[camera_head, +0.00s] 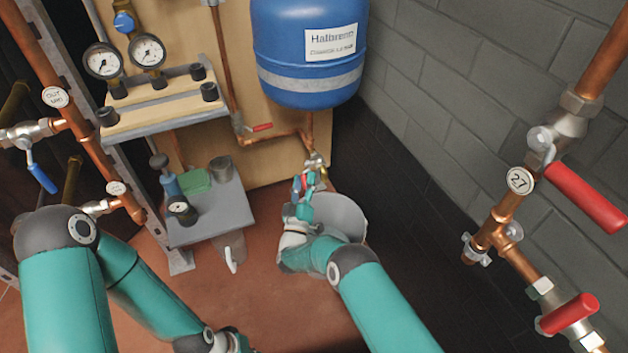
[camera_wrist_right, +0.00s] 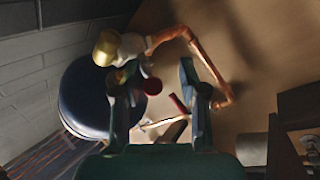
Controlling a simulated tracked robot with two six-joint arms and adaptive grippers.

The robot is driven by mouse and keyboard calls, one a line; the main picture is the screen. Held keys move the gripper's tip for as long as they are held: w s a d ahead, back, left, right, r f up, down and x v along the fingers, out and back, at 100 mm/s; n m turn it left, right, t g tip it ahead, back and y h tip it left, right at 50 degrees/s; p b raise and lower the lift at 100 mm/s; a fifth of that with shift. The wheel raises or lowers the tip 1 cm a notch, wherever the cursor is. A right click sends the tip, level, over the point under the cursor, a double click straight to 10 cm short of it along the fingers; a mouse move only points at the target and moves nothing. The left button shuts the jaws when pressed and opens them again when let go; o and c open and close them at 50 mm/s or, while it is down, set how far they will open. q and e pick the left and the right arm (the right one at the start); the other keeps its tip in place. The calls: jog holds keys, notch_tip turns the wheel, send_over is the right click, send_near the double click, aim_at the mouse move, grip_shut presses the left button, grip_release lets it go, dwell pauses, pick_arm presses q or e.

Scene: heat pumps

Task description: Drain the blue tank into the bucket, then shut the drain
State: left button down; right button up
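The blue tank (camera_head: 306,45) hangs on the board, with a copper pipe below it ending in a brass drain valve (camera_head: 315,162). The grey bucket (camera_head: 350,218) stands on the floor under the valve, partly hidden by my right arm. My right gripper (camera_head: 304,186) is just below the valve, over the bucket. The brass fitting also shows there (camera_wrist_right: 105,48). My left gripper (camera_head: 225,343) is cut off at the bottom edge.
A red lever (camera_head: 262,127) sits on the pipe left of the drain. A grey bench (camera_head: 215,212) with small tools stands left of the bucket. Red-handled valves (camera_head: 585,195) are at the right, and gauges (camera_head: 103,61) at the upper left. Floor before the bucket is clear.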

jog(key=shift+d, duration=0.1)
jog(key=s+r+v, duration=0.1)
jog(key=r+v, duration=0.2)
jog(key=v, duration=1.1)
jog(key=shift+s+a, duration=0.25)
jog(key=shift+r, duration=0.15)
